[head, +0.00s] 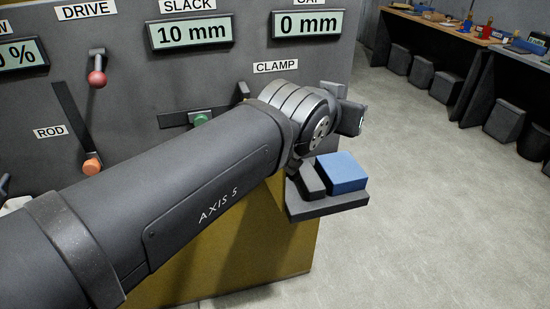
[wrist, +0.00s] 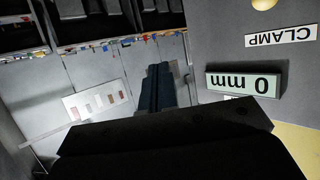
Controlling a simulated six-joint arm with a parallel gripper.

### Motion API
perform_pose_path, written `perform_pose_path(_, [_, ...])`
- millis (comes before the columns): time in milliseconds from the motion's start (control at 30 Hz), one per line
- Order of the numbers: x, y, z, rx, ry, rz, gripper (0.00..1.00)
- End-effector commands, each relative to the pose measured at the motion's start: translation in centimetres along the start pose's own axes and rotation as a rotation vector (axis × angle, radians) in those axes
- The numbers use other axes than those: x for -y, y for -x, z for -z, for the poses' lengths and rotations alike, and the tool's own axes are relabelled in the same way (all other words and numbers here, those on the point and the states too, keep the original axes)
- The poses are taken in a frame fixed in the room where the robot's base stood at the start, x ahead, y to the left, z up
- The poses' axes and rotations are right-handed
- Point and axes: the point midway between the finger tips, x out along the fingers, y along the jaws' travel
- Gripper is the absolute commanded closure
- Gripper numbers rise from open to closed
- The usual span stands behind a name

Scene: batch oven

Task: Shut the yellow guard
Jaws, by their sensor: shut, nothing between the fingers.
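No part in view is plainly the yellow guard. A mustard-yellow lower panel (head: 280,240) is on the machine's front, partly behind my arm in the head view; I cannot tell whether it belongs to the guard. My gripper shows as two dark fingers (wrist: 158,85) in the wrist view. They are closed together with nothing between them. In the head view my wrist reaches to the machine's right edge, below the CLAMP label (head: 276,66), and hides part of that front.
The grey machine front carries a red DRIVE knob (head: 97,78), an orange ROD knob (head: 92,164), a green knob (head: 201,118) and displays reading 10 mm (head: 190,32) and 0 mm (head: 308,24). A small shelf (head: 330,205) holds a blue block (head: 341,172). Open floor lies right.

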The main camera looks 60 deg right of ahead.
Motion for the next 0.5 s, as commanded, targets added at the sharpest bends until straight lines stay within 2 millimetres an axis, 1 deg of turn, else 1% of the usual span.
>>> perform_pose_path(33, [-1.5,-1.3,-2.8,0.11,-0.064,-0.003,1.0])
perform_pose_path(67, [-2.1,-1.8,-4.3,0.172,-0.102,0.004,1.0])
perform_pose_path(100, [-2.8,-2.4,-6.4,0.254,-0.155,0.018,1.0])
perform_pose_path(167, [-3.5,-3.0,-9.2,0.369,-0.237,0.051,1.0])
perform_pose_path(200, [-3.8,-3.2,-11.0,0.442,-0.295,0.081,1.0])
perform_pose_path(300, [-4.1,-3.2,-14.6,0.596,-0.448,0.18,1.0])
perform_pose_path(400, [-4.1,-2.8,-16.8,0.706,-0.607,0.314,1.0])
perform_pose_path(500, [-4.3,-2.0,-17.5,0.765,-0.764,0.477,1.0])
